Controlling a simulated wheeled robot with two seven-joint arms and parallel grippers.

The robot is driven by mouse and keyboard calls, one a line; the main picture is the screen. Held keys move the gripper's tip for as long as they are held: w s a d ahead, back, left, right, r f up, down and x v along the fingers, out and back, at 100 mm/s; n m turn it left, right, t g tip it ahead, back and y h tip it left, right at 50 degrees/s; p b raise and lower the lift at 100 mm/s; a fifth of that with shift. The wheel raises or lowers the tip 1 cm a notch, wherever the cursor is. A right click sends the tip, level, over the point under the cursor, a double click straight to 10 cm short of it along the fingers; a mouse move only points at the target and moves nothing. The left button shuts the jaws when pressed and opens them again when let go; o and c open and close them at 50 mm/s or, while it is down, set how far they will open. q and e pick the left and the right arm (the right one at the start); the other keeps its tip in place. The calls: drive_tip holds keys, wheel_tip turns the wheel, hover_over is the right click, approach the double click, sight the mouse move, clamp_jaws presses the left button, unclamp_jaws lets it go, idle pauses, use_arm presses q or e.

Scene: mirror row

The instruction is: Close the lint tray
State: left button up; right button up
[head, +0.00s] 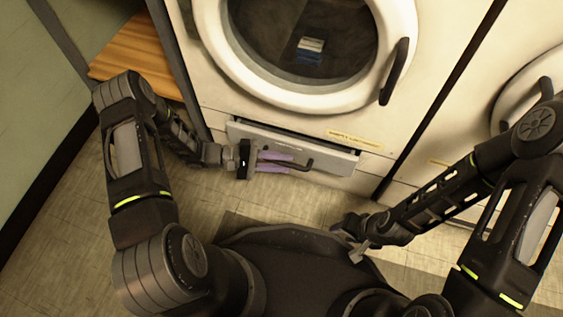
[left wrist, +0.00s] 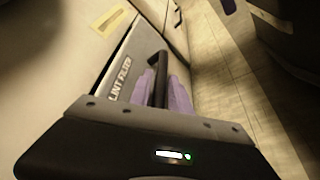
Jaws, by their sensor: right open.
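The lint tray (head: 335,160) is a pale drawer front low on the machine, below its round door. It stands a little out, with a dark gap along its top edge. The left wrist view shows its "LINT FILTER" label (left wrist: 120,79) and its black bar handle (left wrist: 158,80). My left gripper (head: 276,163) is at the handle, with its lilac fingers on both sides of the bar and shut on it. The fingers partly hide the handle. My right gripper (head: 356,250) is open and empty, low at the right, well away from the tray.
The machine's round door (head: 310,50) is shut above the tray and has a black handle (head: 394,72). Another machine (head: 530,90) stands at the right. A wooden surface (head: 140,55) is at the upper left. The tiled floor (head: 300,200) in front of the tray is clear.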

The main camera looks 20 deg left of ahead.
use_arm(q)
clamp_jaws()
idle(1.4)
